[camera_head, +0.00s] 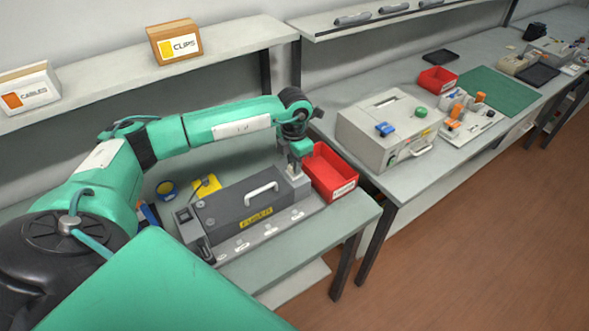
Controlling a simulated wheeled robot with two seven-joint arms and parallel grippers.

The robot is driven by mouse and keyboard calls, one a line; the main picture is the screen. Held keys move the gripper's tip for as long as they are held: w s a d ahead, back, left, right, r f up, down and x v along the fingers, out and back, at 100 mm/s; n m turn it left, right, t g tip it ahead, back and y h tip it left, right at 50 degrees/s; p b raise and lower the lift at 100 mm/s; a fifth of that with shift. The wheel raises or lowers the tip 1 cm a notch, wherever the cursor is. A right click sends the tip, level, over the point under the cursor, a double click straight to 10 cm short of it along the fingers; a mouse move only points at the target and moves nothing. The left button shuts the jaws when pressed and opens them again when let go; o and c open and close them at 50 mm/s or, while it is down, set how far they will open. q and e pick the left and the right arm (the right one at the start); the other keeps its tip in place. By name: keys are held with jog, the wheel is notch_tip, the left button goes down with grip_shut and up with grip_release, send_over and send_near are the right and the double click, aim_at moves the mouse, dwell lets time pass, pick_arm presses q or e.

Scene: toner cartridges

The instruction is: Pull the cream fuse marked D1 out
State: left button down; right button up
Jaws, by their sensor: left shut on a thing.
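A dark grey fuse box (238,207) with a white handle and a yellow label stands on the near bench. My left gripper (295,170) points down at the right end of this box. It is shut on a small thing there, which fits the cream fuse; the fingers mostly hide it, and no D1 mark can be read. I cannot tell whether the fuse is still seated in the box. My right gripper is not in view.
A red bin (331,172) stands close right of the gripper. A beige machine (388,130) stands on the bench to the right. A shelf (222,48) runs above the arm.

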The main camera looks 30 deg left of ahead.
pick_arm(q)
jog(key=shift+r, duration=0.3)
jog(key=shift+r+p, duration=0.35)
jog(key=shift+r, duration=0.15)
dwell(0.6)
jog(key=shift+r+p, duration=0.45)
jog(key=shift+r, duration=0.7)
jog(key=shift+r, duration=0.2)
dwell(0.3)
jog(key=shift+r+p, duration=0.85)
jog(key=shift+r, duration=1.05)
